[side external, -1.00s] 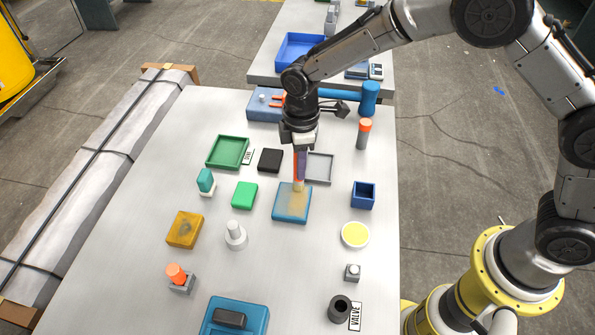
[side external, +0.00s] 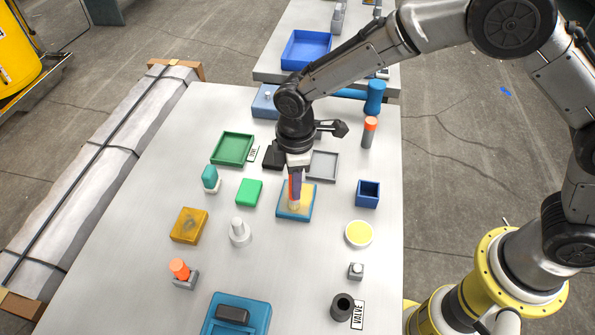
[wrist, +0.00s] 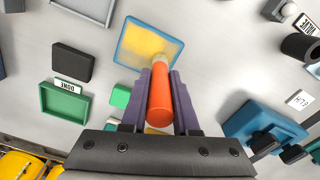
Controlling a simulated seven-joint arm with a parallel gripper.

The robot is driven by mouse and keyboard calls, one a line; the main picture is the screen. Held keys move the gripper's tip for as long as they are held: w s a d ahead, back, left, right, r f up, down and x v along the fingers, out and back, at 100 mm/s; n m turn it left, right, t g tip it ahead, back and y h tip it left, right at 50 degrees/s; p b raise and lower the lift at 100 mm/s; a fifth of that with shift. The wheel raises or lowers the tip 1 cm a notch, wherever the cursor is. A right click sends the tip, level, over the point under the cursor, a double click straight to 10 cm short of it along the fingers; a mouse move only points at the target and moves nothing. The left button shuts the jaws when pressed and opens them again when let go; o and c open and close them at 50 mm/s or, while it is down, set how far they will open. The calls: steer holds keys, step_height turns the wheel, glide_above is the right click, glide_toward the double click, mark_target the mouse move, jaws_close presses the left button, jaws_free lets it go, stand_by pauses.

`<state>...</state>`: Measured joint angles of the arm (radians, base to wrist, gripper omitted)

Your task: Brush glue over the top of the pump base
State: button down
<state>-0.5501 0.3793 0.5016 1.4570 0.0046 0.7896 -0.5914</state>
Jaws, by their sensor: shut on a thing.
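The pump base is a flat blue block (side external: 308,212) in the middle of the table. Its top carries a yellow glue layer, with a blue rim still showing around it. It also shows at the top of the wrist view (wrist: 126,58). My gripper (side external: 296,181) is above it, shut on a brush with an orange handle (wrist: 160,105). The brush points down and its pale bristles (side external: 294,204) appear to touch the base's top left of centre. The bristle tip is partly hidden by the handle in the wrist view. A round white dish of yellow glue (side external: 359,234) stands to the right.
A grey tray (side external: 323,166) and a black block (side external: 272,155) lie just behind the base. A green tray (side external: 232,149) is farther left.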

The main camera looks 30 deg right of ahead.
steer(key=shift+s+a, duration=0.9)
steer(key=shift+w+a, duration=0.3)
steer(key=shift+a, duration=0.05)
steer(key=shift+w+d, duration=3.5)
steer(key=shift+d, duration=0.05)
step_height(320, 180, up, 8)
steer(key=shift+a, duration=0.1)
